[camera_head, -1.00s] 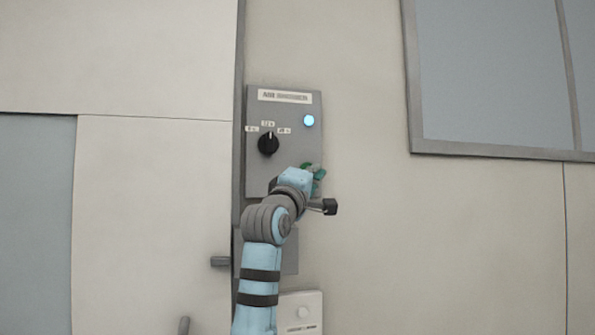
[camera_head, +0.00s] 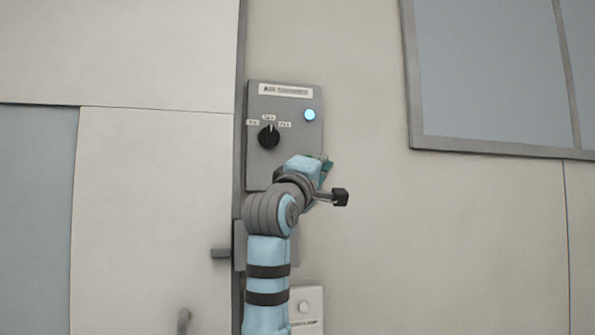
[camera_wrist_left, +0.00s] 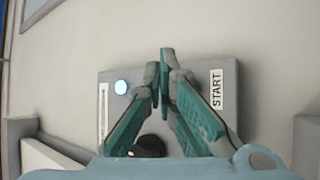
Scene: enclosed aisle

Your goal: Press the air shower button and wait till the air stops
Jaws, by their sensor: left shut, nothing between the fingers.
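A grey control panel (camera_head: 257,165) is on the wall, with a lit blue lamp (camera_head: 309,115) and a black rotary knob (camera_head: 269,137) below a label strip (camera_head: 285,90). My left gripper (camera_head: 325,168) is in front of the panel's lower right part. In the left wrist view its teal fingers (camera_wrist_left: 165,62) are shut with nothing between them, over the panel (camera_wrist_left: 198,72). A START label (camera_wrist_left: 217,90) shows to their right. The button itself is not visible, apparently hidden by the fingers; I cannot tell whether they touch it. My right gripper is not in view.
A second grey box (camera_head: 239,232) and a small white switch plate (camera_head: 311,300) are lower on the wall. A door handle (camera_head: 220,253) juts out to the left. A framed window (camera_head: 490,70) is at the upper right. The wall right of the panel is clear.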

